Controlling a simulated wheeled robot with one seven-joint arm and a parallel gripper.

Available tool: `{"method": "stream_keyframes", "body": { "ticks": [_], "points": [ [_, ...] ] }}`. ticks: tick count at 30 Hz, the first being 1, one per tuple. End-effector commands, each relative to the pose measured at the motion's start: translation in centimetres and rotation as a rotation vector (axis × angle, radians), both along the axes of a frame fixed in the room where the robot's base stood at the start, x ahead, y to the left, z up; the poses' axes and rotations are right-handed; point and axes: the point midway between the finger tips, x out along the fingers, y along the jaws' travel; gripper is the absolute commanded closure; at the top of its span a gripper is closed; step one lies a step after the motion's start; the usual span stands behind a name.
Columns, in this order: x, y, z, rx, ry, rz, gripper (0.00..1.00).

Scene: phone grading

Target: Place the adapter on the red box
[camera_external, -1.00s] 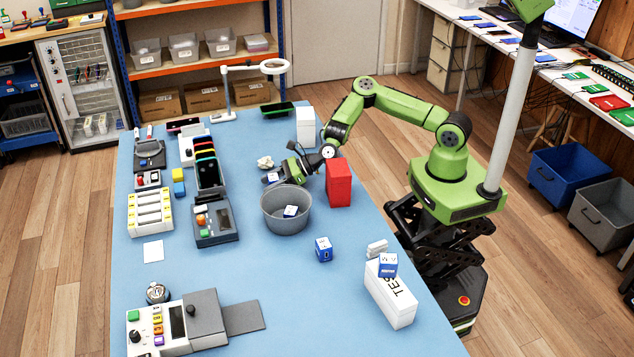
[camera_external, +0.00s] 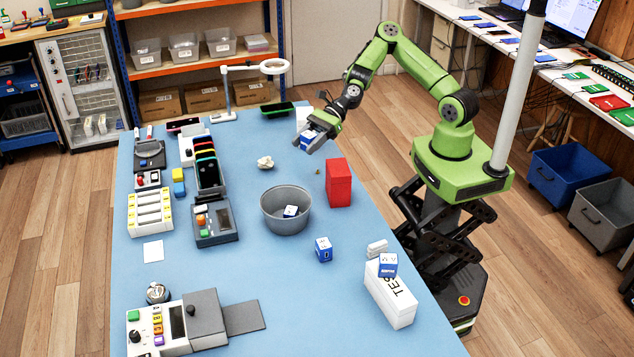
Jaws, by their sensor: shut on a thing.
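The red box (camera_external: 339,184) stands upright on the blue table, right of the grey bucket, and its top is bare. My gripper (camera_external: 309,142) is up in the air behind and a little left of the red box. It is shut on a small blue-and-white adapter (camera_external: 308,139), partly hidden by the fingers. Similar blue-and-white blocks show elsewhere: one in the grey bucket (camera_external: 271,212), one on the table (camera_external: 323,249), and one on top of the white box (camera_external: 391,296).
A white box (camera_external: 304,117) stands behind my gripper, partly covered by it. A crumpled pale piece (camera_external: 265,162) and a tiny yellowish item (camera_external: 317,171) lie behind the bucket. A magnifier lamp (camera_external: 227,95) stands at the back. Table around the red box's front is clear.

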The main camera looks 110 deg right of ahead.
Motion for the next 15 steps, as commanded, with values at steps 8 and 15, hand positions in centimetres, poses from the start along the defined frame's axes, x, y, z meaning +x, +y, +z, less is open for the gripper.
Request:
{"method": "stream_keyframes", "body": {
  "ticks": [8, 15],
  "points": [
    [-7.8, 3.9, 4.8, -0.002, 0.0, 0.303, 0.79],
    [-8.2, 4.3, -0.3, 0.006, 0.001, 0.323, 0.79]
  ]
}}
